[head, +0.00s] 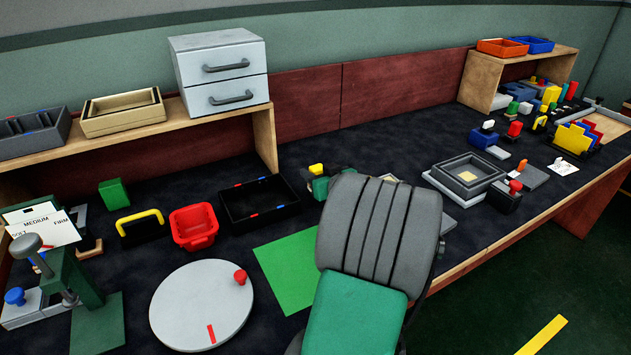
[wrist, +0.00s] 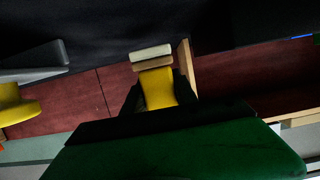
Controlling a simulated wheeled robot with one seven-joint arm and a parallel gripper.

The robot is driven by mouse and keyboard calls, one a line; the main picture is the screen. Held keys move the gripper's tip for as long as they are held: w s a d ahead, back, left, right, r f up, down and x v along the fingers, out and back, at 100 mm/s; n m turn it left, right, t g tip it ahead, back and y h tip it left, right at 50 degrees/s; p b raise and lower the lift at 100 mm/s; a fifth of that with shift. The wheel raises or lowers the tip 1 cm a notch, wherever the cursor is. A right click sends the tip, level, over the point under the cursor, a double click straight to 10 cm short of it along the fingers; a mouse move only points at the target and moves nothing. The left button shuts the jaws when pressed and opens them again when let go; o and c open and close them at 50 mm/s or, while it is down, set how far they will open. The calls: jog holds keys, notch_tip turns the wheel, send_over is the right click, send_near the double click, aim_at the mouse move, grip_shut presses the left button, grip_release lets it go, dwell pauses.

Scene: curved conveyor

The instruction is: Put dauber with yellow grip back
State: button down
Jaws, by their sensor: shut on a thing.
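In the wrist view, a dauber with a yellow grip (wrist: 157,88) is held between the dark fingers of my gripper (wrist: 159,80). Its cream and tan end (wrist: 151,54) points away from the palm, toward the dark desk top. My gripper is shut on the yellow grip. In the head view, a small yellow part (head: 316,169) beside dark and green parts shows at mid-desk, right of the black tray (head: 236,218). Most of that spot is hidden behind a large grey and green shape, so the held dauber is not clear there.
A red bin (head: 194,226), a block with a yellow handle (head: 139,222) and a round grey plate (head: 201,305) stand to the left. A green mat (head: 284,268) lies in front of the tray. Grey square trays (head: 468,175) stand to the right.

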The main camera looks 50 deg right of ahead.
notch_tip(320, 180, down, 2)
jog(key=shift+f, duration=0.1)
jog(key=shift+f, duration=0.2)
jog(key=c, duration=1)
grip_release()
jog(key=shift+o, duration=0.2)
jog(key=shift+r, duration=0.1)
jog(key=shift+s+r, duration=0.15)
jog(key=shift+r, duration=0.1)
jog(key=p+v, duration=0.1)
jog(key=v, duration=1)
jog(key=shift+f, duration=0.1)
jog(key=shift+s+a, duration=0.2)
jog(key=shift+s, duration=0.15)
